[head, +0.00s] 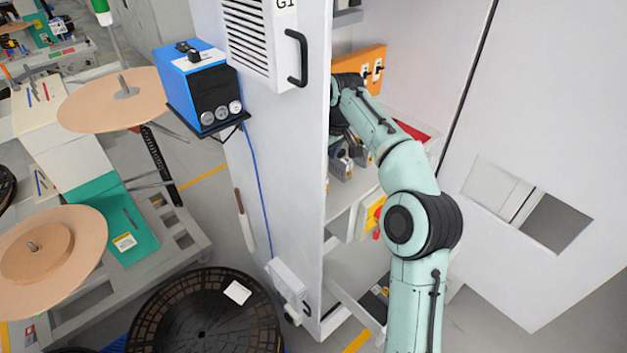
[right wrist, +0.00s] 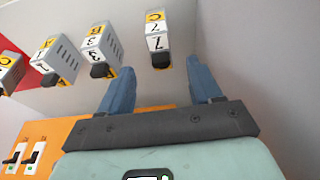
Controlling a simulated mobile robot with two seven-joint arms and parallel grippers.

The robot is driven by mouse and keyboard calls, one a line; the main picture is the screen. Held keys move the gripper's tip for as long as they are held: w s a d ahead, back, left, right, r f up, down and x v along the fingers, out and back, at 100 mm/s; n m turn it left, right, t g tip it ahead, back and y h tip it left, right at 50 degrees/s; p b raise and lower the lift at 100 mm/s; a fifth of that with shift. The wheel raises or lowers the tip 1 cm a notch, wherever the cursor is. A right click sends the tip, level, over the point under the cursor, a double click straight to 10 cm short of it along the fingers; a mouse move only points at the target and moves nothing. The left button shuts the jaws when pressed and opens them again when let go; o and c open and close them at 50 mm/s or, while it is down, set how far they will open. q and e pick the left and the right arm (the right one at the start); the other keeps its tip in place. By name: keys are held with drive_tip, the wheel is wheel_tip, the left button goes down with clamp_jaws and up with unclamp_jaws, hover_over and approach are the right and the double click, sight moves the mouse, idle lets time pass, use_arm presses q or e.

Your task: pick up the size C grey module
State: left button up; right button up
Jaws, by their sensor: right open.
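In the right wrist view, a grey module (right wrist: 157,42) with a yellow label that reads like C stands on a pale shelf, dark knob towards me. My right gripper (right wrist: 160,70) is open and empty, its blue fingers pointing towards this module, which lies roughly between the fingertip lines. It does not appear gripped. Another grey module (right wrist: 9,72), cut by the left edge, also seems to carry a C. In the head view, grey modules (head: 342,166) show partly behind my right arm inside the cabinet; the gripper there is hidden. My left gripper is out of view.
Grey modules marked B (right wrist: 98,48) and apparently A (right wrist: 57,58) stand left of the C module. A red patch (right wrist: 22,72) lies behind them. An orange panel with switches (right wrist: 30,148) is close by. The white cabinet wall (head: 290,170) borders my arm at left.

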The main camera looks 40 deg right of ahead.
drive_tip(key=x, duration=0.4)
drive_tip(key=shift+s+f, duration=0.15)
drive_tip(key=shift+f, duration=0.05)
drive_tip(key=shift+w+f+b, duration=0.3)
drive_tip(key=x, duration=0.4)
drive_tip(key=shift+w+a+f, duration=0.1)
drive_tip(key=shift+w+f, duration=0.05)
drive_tip(key=shift+f, duration=0.2)
drive_tip(key=shift+r, duration=0.1)
drive_tip(key=c, duration=1.1)
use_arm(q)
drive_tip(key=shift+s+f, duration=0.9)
use_arm(e)
drive_tip(key=shift+c, duration=0.2)
